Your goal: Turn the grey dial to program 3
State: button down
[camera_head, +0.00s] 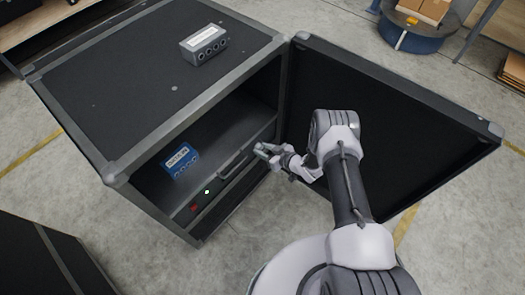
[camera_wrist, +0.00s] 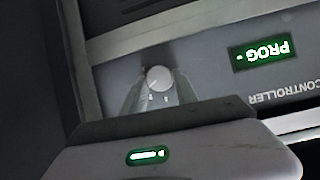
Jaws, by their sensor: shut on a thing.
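The grey dial (camera_wrist: 158,78) is a small round knob with a pale face on the controller panel (camera_wrist: 205,65), in the wrist view. My gripper (camera_wrist: 157,86) has its two fingers on either side of the dial and is shut on it. Marks beside the dial are too small to read. A green-lit display (camera_wrist: 263,55) on the panel appears upside down and reads "PROG" with a dash or dot after it; no program number is legible. In the head view my gripper (camera_head: 264,151) reaches the right end of the case's lower front, hiding the dial.
The black case (camera_head: 70,112) stands open, its door (camera_head: 385,120) swung out right, close beside my arm. A blue box (camera_head: 181,160) sits inside and a grey box (camera_head: 204,45) on top. A handle (camera_head: 238,162) is left of my gripper. Clear floor lies in front.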

jog(key=m, duration=0.1)
jog(key=m+g+y, duration=0.2)
jog(key=shift+w+d+f+m, duration=0.1)
jog(key=shift+w+d+m, duration=0.15)
jog(key=shift+m, duration=0.05)
jog(key=shift+y, duration=0.3)
dwell(0.4)
jog(key=c, duration=1)
grip_release()
jog(key=shift+o, duration=0.2)
jog(key=shift+g, duration=0.4)
jog(key=p+v, duration=0.5)
jog(key=v, duration=1.2)
jog(key=shift+s+p, duration=0.2)
jog(key=shift+p, duration=0.1)
